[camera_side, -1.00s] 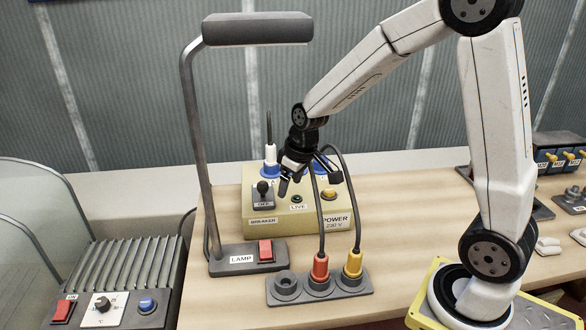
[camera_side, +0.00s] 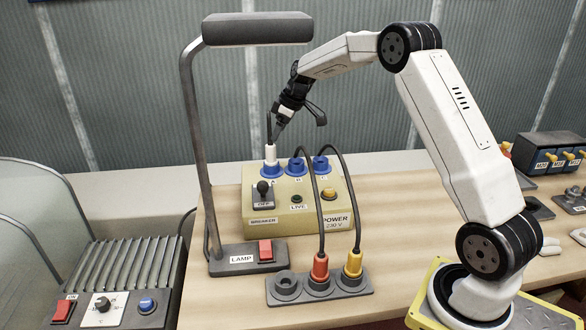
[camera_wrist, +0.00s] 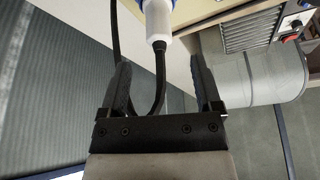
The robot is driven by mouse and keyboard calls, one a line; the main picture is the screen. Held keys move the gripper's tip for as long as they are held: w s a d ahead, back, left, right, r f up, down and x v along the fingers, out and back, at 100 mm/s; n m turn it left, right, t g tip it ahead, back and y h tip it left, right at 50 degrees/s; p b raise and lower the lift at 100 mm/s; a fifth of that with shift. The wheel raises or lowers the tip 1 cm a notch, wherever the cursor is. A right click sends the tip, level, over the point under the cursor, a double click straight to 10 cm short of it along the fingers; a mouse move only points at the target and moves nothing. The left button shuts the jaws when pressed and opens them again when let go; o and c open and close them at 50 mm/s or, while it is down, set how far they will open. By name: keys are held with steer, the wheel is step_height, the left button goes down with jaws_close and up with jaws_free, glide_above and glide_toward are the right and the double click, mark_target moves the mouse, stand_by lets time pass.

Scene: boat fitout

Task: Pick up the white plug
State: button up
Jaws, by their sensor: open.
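The white plug (camera_side: 270,154) stands upright in the left blue socket (camera_side: 270,169) on top of the beige power box (camera_side: 330,221), its dark cable rising from it. My gripper (camera_side: 276,124) is just above and beside the plug, tilted down toward it. In the wrist view the plug (camera_wrist: 158,22) and its cable show between the open fingers of my gripper (camera_wrist: 160,75), ahead of the fingertips. The cable passes between the fingers. Nothing is held.
A lamp stand (camera_side: 198,150) rises close on the left, its head above. An empty holder hole is at left.

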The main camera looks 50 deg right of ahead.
mark_target(273, 144)
steer(key=shift+x, duration=1.3)
steer(key=shift+x, duration=2.55)
steer(key=shift+w+d, duration=0.1)
jaws_close()
